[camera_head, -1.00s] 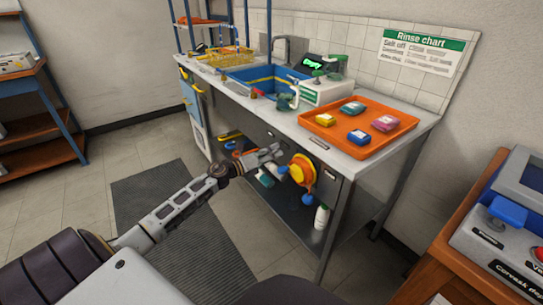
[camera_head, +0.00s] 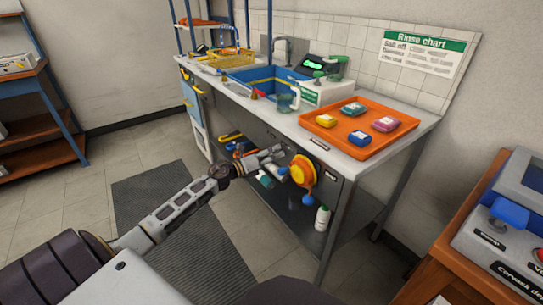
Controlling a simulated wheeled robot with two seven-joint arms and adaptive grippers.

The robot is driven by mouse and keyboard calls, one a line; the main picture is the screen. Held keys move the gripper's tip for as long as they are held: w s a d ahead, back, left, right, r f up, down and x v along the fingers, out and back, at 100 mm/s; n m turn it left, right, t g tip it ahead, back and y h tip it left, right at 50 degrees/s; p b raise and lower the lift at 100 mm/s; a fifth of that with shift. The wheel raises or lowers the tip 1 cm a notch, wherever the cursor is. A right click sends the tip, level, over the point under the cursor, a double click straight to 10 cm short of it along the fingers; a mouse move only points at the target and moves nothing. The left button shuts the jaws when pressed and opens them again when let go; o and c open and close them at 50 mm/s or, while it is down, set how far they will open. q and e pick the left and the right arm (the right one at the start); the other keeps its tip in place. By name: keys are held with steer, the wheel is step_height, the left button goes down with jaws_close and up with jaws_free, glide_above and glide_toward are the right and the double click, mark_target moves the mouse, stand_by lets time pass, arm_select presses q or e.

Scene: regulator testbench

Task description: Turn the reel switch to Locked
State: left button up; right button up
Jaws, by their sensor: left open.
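The reel (camera_head: 304,171) is a yellow and orange disc on the front of the bench, below the counter's right part. A blue ball-shaped piece (camera_head: 308,200) hangs under it. I cannot make out a separate switch or its label at this size. My left gripper (camera_head: 282,152) is open, just left of the reel and close to the bench front. I cannot tell whether it touches anything. My right gripper is not in view.
The bench counter (camera_head: 345,167) holds an orange tray (camera_head: 322,130) with several coloured blocks and a blue sink (camera_head: 262,80). A white bottle (camera_head: 322,217) stands on the lower shelf. A wooden table (camera_head: 440,260) is at right. Grey mat (camera_head: 150,190) and open floor lie left.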

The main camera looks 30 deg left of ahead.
arm_select(q)
steer(key=shift+s+a, duration=0.1)
steer(key=shift+s, duration=0.05)
steer(key=v, duration=1.1)
steer(key=shift+s, duration=0.35)
stand_by(0.5)
steer(key=shift+a, duration=0.1)
stand_by(0.6)
